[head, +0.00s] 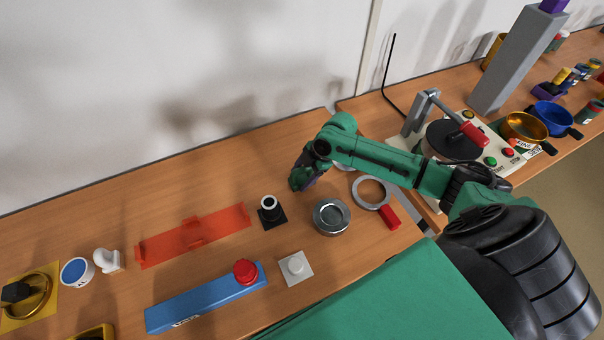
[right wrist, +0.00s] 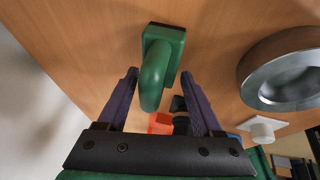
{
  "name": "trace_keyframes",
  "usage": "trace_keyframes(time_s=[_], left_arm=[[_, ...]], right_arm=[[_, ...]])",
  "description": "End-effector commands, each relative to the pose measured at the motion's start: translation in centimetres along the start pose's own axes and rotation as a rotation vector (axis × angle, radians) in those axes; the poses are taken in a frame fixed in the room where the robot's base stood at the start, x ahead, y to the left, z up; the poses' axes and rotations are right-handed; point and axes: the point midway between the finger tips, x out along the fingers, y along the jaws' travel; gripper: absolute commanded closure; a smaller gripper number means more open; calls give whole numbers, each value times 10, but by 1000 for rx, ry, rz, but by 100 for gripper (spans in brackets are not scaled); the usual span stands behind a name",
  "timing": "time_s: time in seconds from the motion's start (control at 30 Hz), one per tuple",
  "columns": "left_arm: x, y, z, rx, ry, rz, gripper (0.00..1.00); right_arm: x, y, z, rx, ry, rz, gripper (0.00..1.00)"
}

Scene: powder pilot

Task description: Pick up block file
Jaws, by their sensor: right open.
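A green piece, which I take to be the block file (right wrist: 155,75), shows in the right wrist view. It has a squarish base and a thick curved handle, and it stands on the wooden table. My right gripper (right wrist: 160,74) is open, with one purple finger on each side of the handle. Gaps show between the handle and both fingers, so it is not gripped. In the head view my right gripper (head: 304,181) is low over the table behind the black post, and the green piece there is hard to tell from my green wrist. My left gripper is not in view.
A grey round dish (head: 331,217), a black post (head: 269,208) on a square base and an orange tray (head: 168,246) stand near my right gripper. A blue bar (head: 205,300) with a red knob and a white knobbed plate (head: 295,268) lie nearer. The wall rises behind.

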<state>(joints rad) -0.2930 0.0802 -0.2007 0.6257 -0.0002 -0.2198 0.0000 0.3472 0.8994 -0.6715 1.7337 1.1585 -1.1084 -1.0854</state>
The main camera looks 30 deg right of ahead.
Motion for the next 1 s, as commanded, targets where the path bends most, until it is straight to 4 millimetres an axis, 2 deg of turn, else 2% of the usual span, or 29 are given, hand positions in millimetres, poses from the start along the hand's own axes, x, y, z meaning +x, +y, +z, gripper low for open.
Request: trace_keyframes(time_s=[0.1,0.27,0.3,0.47,0.5,0.83,0.93,1.0], left_arm=[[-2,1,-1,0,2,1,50],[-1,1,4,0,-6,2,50],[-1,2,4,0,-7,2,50],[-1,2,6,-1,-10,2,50],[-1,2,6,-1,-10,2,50],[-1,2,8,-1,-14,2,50],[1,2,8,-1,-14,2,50],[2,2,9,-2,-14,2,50]], right_arm=[[13,1,-1,0,1,2,33],[15,0,0,-1,-1,2,33],[15,0,0,-1,-1,2,36],[14,0,0,0,-1,1,98],[14,0,0,0,-1,1,100],[9,2,-2,0,0,2,100],[-3,5,-6,-2,0,4,100],[-19,9,-13,-5,-2,7,100]])
